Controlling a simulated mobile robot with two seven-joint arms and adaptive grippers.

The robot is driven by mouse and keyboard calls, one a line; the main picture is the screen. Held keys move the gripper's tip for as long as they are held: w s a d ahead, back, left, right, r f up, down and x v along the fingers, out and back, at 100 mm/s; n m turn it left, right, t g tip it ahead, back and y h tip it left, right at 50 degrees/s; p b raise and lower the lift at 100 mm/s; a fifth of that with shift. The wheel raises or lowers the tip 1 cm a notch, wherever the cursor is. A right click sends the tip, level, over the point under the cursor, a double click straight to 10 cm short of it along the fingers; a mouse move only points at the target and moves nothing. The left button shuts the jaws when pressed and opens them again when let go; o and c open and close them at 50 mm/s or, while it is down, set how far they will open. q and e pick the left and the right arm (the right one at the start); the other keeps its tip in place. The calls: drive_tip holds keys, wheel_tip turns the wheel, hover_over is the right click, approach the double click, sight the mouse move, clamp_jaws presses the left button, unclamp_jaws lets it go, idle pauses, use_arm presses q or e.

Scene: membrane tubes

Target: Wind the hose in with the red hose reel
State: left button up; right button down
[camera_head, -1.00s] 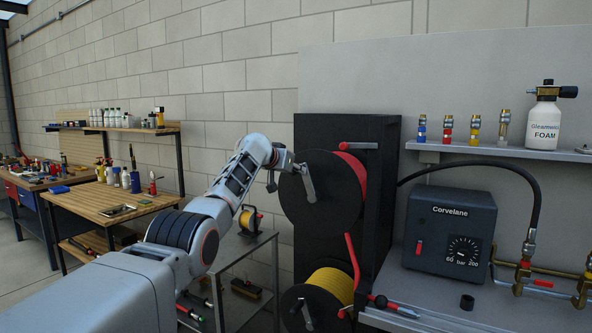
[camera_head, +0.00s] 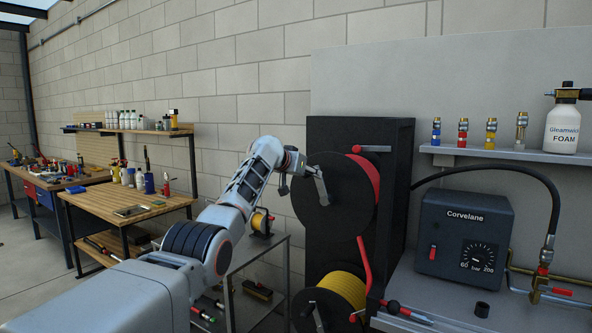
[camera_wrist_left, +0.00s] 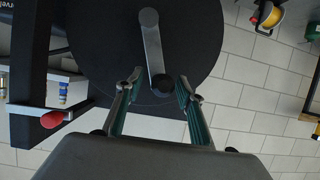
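The red hose reel (camera_head: 332,197) has a large black disc on the upper part of a dark cabinet, with red hose (camera_head: 365,262) showing at its right edge and hanging down. A grey crank (camera_head: 321,188) is on the disc face. In the left wrist view the crank arm (camera_wrist_left: 151,42) ends in a black knob (camera_wrist_left: 162,84). My left gripper (camera_wrist_left: 160,86) has its two fingers apart, one on each side of the knob, with gaps visible. In the head view my left gripper (camera_head: 299,166) is at the crank's upper end. My right gripper is not in view.
A yellow hose reel (camera_head: 337,292) sits below the red one. A red-handled lever (camera_head: 372,149) juts from the cabinet (camera_head: 394,190). A Corvelane box (camera_head: 462,238) stands on the bench at right. A metal cart (camera_head: 262,262) stands left of the cabinet.

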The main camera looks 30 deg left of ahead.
use_arm(q)
drive_tip(key=v, duration=1.1)
drive_tip(key=shift+s, duration=0.15)
idle(0.8)
